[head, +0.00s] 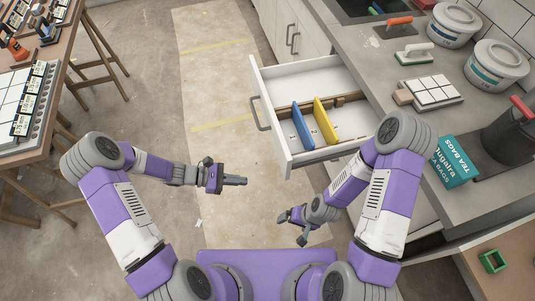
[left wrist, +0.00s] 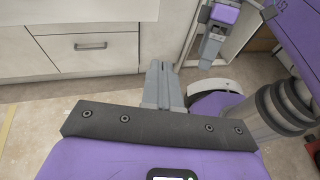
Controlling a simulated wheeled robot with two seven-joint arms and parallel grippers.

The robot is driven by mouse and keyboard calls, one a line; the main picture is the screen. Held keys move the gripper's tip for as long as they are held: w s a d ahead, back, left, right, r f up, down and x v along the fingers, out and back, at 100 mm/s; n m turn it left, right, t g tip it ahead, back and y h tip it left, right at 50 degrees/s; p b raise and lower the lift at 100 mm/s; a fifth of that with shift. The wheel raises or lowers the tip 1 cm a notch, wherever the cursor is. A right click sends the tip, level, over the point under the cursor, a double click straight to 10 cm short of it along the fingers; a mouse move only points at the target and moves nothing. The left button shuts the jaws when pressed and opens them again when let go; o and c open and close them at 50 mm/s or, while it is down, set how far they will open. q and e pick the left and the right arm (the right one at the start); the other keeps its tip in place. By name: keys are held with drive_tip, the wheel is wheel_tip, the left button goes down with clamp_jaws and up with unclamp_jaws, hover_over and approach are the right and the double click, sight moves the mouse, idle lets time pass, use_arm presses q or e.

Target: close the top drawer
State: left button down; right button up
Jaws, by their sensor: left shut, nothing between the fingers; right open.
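The top drawer (head: 274,83) is a white drawer pulled out from under the grey counter in the head view, open at the top. Its grey bar handle (head: 258,113) is on the front, facing left.
A wooden surface at lower right bears a green square frame (head: 493,261). A table with tiles (head: 22,98) stands at left. The floor (head: 215,85) between is clear.

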use_arm(q)
drive_tip(key=w+a+r+n+t+h+b, duration=0.2)
drive_tip(key=w+a+r+n+t+h, duration=0.15)
drive_tip(key=w, duration=0.25)
drive_tip(key=b, duration=0.3)
approach(277, 145)
drive_tip(key=shift+t, duration=0.45)
drive_tip(key=x, duration=0.3)
drive_tip(key=f+x, duration=0.1)
drive_tip(key=x, duration=0.1)
drive_tip(key=shift+d+f, duration=0.1)
drive_tip(key=shift+d, duration=0.3)
drive_tip(key=shift+w+d, duration=0.2)
drive_tip(key=shift+d, duration=0.3)
use_arm(e)
wheel_tip(277, 145, down, 6)
use_arm(q)
drive_tip(key=shift+d, duration=0.15)
